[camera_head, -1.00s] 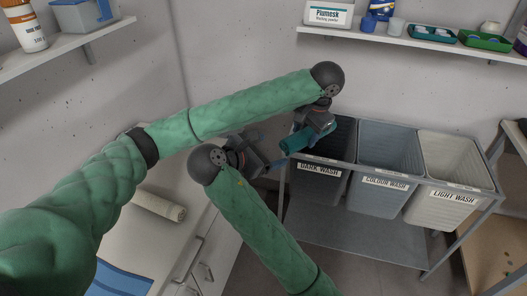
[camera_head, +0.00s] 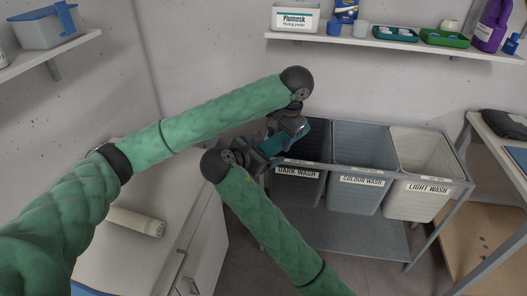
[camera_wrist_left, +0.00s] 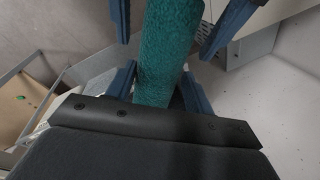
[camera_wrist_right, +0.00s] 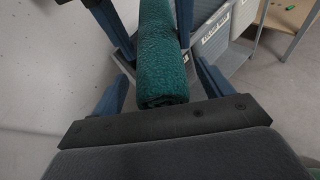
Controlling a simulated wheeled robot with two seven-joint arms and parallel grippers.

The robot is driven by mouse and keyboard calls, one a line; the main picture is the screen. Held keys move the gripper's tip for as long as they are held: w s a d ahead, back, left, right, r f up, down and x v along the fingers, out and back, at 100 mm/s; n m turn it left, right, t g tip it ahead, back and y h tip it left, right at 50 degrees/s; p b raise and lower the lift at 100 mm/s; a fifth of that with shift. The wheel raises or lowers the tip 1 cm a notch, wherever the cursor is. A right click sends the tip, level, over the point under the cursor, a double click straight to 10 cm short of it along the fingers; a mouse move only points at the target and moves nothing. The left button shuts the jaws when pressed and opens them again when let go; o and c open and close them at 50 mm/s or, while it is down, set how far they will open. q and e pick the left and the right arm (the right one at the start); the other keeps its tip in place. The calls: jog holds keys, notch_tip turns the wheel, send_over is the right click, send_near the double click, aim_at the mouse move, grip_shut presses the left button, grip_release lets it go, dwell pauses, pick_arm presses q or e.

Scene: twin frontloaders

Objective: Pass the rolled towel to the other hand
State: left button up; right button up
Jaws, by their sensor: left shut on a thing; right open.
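The teal rolled towel (camera_head: 274,144) is held in the air in front of the dark wash bin, partly hidden by both grippers. My left gripper (camera_head: 287,133) is shut on it. In the left wrist view, the towel (camera_wrist_left: 165,55) runs out between the blue fingers. My right gripper (camera_head: 262,159) is just left of and below the left one. In the right wrist view it is open, with the towel's rolled end (camera_wrist_right: 163,85) between its fingers and gaps at the sides. Whether any finger of it touches the towel I cannot tell.
The dark wash bin (camera_head: 299,189), colour wash bin (camera_head: 357,197) and light wash bin (camera_head: 412,205) stand in a grey frame. A cream roll (camera_head: 135,222) lies on the left counter. A wall shelf (camera_head: 400,46) holds a Plumesk box and trays. A table stands at right.

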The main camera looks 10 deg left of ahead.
jog(key=c, duration=1.1)
pick_arm(q)
jog(key=o, duration=1.1)
jog(key=shift+r, duration=0.1)
